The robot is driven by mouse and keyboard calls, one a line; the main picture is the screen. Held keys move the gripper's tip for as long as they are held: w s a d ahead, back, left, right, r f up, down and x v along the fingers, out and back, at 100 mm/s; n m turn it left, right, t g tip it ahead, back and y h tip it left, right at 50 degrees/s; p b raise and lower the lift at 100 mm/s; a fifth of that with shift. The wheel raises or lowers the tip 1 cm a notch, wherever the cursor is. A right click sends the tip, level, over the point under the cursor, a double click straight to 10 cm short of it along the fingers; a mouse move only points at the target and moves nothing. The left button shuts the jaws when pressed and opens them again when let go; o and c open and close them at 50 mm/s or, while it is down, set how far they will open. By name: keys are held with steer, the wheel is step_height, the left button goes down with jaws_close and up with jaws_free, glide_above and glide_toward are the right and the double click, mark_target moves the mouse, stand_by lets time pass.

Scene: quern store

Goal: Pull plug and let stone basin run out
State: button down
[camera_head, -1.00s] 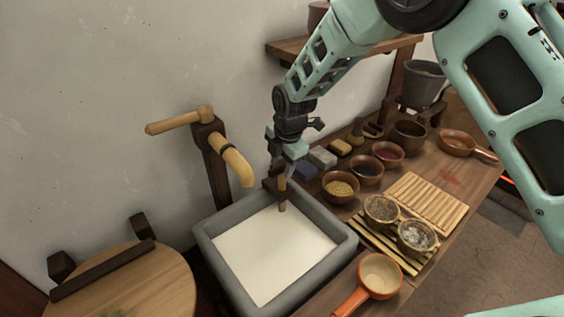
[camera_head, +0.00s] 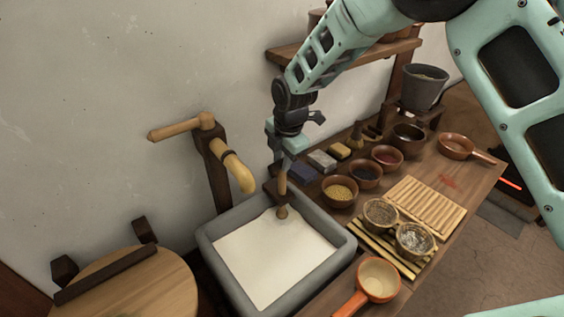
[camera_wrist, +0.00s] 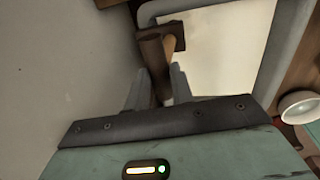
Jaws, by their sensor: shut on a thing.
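The grey stone basin (camera_head: 337,262) holds a white, milky liquid (camera_head: 272,258). My gripper (camera_head: 283,168) is above the basin's back corner, shut on the upright wooden plug (camera_head: 282,212). The plug's rounded lower end now shows at the back edge of the liquid. Whether it is clear of the drain cannot be told, and the drain hole is hidden. In the wrist view the fingers (camera_wrist: 158,88) stand on either side of brown wood (camera_wrist: 153,58), with the liquid (camera_wrist: 213,50) beyond. The liquid level looks much the same as before.
A wooden spout (camera_head: 236,172) on a dark post stands left of my gripper. Bowls, such as one of yellow grains (camera_head: 340,190), and an orange-handled pan (camera_head: 378,278) crowd the counter at right. A round wooden lid (camera_head: 135,290) lies at left.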

steer(key=shift+w+r, duration=0.15)
steer(key=shift+r, duration=0.1)
steer(key=c, duration=1.3)
jaws_free()
steer(key=shift+o, duration=0.3)
steer(key=s+d+r+b, duration=0.2)
steer(key=s+r, duration=0.1)
steer(key=r, duration=1.4)
